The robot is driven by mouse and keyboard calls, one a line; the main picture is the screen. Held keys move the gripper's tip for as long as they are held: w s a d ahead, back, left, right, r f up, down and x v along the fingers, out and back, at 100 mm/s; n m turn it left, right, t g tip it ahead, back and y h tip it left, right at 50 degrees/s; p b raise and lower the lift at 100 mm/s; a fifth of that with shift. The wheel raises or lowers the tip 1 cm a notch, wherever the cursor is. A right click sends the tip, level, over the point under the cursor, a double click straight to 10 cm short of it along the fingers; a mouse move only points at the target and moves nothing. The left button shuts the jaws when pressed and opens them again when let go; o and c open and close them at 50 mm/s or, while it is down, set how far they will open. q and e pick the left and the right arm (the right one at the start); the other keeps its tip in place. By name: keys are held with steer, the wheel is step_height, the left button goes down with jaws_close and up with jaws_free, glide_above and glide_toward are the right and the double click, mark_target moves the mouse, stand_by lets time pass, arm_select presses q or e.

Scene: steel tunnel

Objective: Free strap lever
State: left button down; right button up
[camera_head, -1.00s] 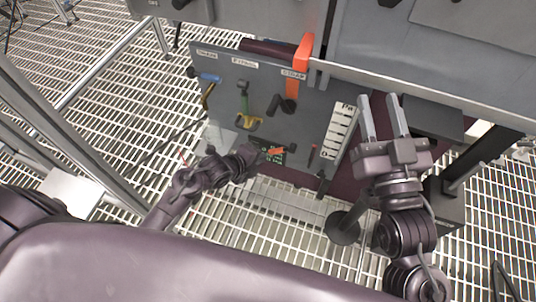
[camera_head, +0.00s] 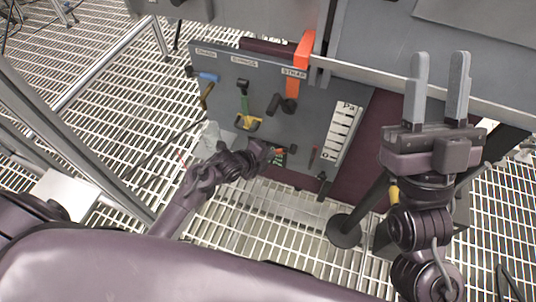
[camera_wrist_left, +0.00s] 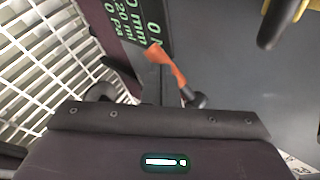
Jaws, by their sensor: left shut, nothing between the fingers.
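The grey panel (camera_head: 225,105) has a third label reading like "STRAP" (camera_head: 294,72). Below it are an orange strap (camera_head: 291,88), which hangs over the panel's top edge, and a black lever (camera_head: 274,103) on a round base. My left gripper (camera_head: 268,152) is low at the panel, below this lever and apart from it, beside a small display. It is shut and empty; its fingertips are hard to make out. A small orange handle (camera_wrist_left: 170,66) shows just ahead in the left wrist view. My right gripper (camera_head: 437,90) is open and empty, right of the panel.
A metal rail (camera_head: 365,72) runs behind my right gripper. Grating floor (camera_head: 120,120) lies open at left.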

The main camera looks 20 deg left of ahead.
arm_select(q)
steer(key=shift+w, duration=0.1)
steer(key=shift+w+d+f+n+h, duration=0.2)
steer(key=shift+d+f+n+h, duration=0.1)
steer(key=shift+f+n+h, duration=0.4)
steer(key=shift+r, duration=0.15)
steer(key=shift+w+d+r+p, duration=0.15)
steer(key=shift+r+p, duration=0.3)
steer(key=shift+w+d+r+p, duration=0.1)
steer(key=shift+w+r+p, duration=0.05)
steer(key=shift+r+p, duration=0.3)
